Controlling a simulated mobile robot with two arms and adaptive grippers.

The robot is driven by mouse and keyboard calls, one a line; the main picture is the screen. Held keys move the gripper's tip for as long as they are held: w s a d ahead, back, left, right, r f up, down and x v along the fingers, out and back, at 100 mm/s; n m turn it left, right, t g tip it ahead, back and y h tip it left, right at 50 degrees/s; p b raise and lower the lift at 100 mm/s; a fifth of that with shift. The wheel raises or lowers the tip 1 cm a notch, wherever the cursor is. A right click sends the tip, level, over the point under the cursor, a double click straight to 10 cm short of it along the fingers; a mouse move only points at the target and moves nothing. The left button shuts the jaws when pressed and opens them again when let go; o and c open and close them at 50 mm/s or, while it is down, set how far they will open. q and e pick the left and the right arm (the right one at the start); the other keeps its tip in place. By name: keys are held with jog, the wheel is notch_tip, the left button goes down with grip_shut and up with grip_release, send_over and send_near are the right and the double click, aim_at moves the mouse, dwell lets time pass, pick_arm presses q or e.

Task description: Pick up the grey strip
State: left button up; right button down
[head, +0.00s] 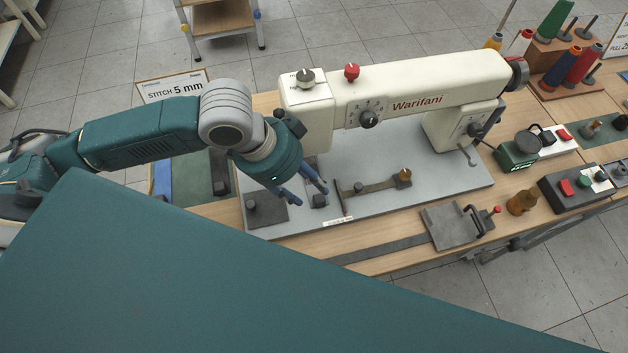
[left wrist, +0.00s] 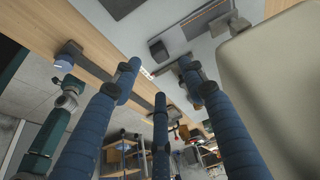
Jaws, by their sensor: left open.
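A long dark grey strip (head: 375,248) lies flat on the wooden table along its front edge, left of a metal clamp plate (head: 452,226). In the left wrist view a grey band that looks like this strip (left wrist: 140,88) runs along the wood, partly hidden behind my fingers. My left gripper (head: 305,190) is open and empty, with its blue fingers pointing down above the grey base plate of the sewing machine. It is behind and to the left of the strip, apart from it. The fingers also show in the left wrist view (left wrist: 158,66).
The cream sewing machine (head: 420,88) stands close to the right of my left gripper. Its grey base plate (head: 440,172) carries a guide bar with a brass knob (head: 404,175). A button box (head: 580,187) and thread spools (head: 585,62) stand at the right.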

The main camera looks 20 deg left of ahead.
aim_at(319, 198)
pick_arm(q)
jog(key=shift+d+f, duration=0.3)
jog(key=shift+f, duration=0.25)
jog(key=shift+w+f, duration=0.1)
jog(key=shift+f, duration=0.15)
jog(key=x, duration=0.4)
jog(key=shift+w+f+p, duration=0.2)
jog(key=shift+p, duration=0.15)
jog(key=shift+d+f, duration=0.1)
jog(key=shift+f, duration=0.25)
jog(key=shift+w+f, duration=0.1)
jog(key=shift+f, duration=0.05)
jog(key=c, duration=1)
pick_arm(e)
jog(key=shift+w+a+r, duration=0.35)
jog(key=shift+w, duration=0.1)
